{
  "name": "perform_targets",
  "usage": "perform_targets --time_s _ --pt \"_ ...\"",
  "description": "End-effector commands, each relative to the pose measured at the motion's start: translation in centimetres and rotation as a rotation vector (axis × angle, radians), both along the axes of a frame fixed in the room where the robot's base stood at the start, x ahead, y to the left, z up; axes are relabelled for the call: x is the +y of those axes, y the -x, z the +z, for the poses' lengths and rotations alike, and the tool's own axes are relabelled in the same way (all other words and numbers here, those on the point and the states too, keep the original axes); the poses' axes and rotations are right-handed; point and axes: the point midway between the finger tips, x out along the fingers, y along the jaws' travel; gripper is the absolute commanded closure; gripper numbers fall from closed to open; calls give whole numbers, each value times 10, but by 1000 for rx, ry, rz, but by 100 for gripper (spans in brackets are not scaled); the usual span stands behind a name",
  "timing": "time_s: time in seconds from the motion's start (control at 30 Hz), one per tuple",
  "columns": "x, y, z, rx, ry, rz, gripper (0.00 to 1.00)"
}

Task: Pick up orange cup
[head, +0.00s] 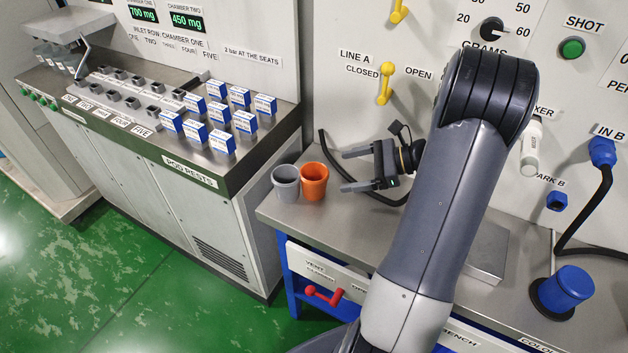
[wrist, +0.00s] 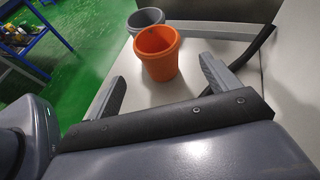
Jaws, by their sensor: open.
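The orange cup (head: 314,182) stands upright at the left end of the grey bench top, right beside a grey cup (head: 286,183). In the wrist view the orange cup (wrist: 157,54) is ahead of my gripper, with the grey cup (wrist: 146,20) partly hidden behind it. My gripper (head: 345,170) is open and empty, pointing left toward the orange cup from its right side. In the wrist view my two fingers (wrist: 160,78) are spread to either side of the cup's line, with the cup just beyond the tips.
The bench top (head: 262,210) ends close to the cups at the left. A black hose (head: 326,147) runs behind the orange cup and gripper. A blue capped container (head: 567,288) stands at the bench's right. A counter with several blue-and-white boxes (head: 219,142) is to the left.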

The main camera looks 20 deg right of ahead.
Motion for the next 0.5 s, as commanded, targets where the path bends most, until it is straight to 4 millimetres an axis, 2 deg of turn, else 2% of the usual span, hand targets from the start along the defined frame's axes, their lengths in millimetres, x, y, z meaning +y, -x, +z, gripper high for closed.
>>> perform_targets --time_s 0.1,0.27,0.5 --pt "2 -3 0 89 -52 -40 17" --pt "8 -7 -3 137 -80 -61 17" --pt "38 -24 -18 140 -83 -60 17"
